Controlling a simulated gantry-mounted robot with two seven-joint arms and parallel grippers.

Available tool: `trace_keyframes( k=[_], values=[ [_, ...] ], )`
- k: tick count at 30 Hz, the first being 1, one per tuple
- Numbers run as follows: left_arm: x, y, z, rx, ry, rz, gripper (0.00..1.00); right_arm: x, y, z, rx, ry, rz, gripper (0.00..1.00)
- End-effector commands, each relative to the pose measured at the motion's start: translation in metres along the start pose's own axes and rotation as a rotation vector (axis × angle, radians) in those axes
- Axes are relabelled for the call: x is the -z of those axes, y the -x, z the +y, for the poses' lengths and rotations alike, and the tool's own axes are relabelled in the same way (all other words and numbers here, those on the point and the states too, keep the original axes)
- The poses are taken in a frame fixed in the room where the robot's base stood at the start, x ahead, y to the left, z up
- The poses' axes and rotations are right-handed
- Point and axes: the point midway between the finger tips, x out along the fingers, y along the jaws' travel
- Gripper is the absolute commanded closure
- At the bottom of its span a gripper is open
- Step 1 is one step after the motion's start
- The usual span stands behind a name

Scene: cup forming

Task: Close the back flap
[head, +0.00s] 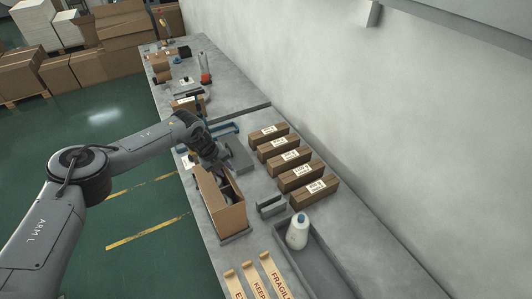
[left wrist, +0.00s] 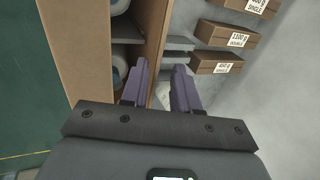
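The open brown cardboard box (head: 231,219) stands near the table's left edge. The left wrist view shows its cardboard wall (left wrist: 75,45) and pale objects with blue parts inside (left wrist: 124,54). I cannot clearly tell which panel is the back flap. My left gripper (head: 218,165) is over the far end of the box, pointing down. In the left wrist view its two purple fingers (left wrist: 159,85) are apart, with a cardboard edge (left wrist: 156,50) running up to the gap between them. I cannot tell whether they touch it. My right gripper is not in view.
Several closed, labelled boxes (head: 285,158) stand in a row right of the open box. A grey block holder (head: 270,206), a white cone-shaped spool (head: 297,232) in a grey tray (head: 318,262) and tape strips (head: 258,277) are nearer. A wall bounds the right.

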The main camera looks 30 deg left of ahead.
Motion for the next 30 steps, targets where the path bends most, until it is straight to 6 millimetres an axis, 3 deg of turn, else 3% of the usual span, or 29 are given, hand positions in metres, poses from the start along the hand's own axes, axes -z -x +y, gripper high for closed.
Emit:
trace_keyframes(
  k=[14, 30],
  values=[
    [0.0, 0.087, -0.001, 0.007, -0.002, 0.0, 0.7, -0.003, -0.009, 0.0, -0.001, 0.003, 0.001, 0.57],
    [0.058, 0.061, -0.089, 0.127, -0.252, -0.074, 0.7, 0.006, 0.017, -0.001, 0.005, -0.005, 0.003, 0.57]
  ],
)
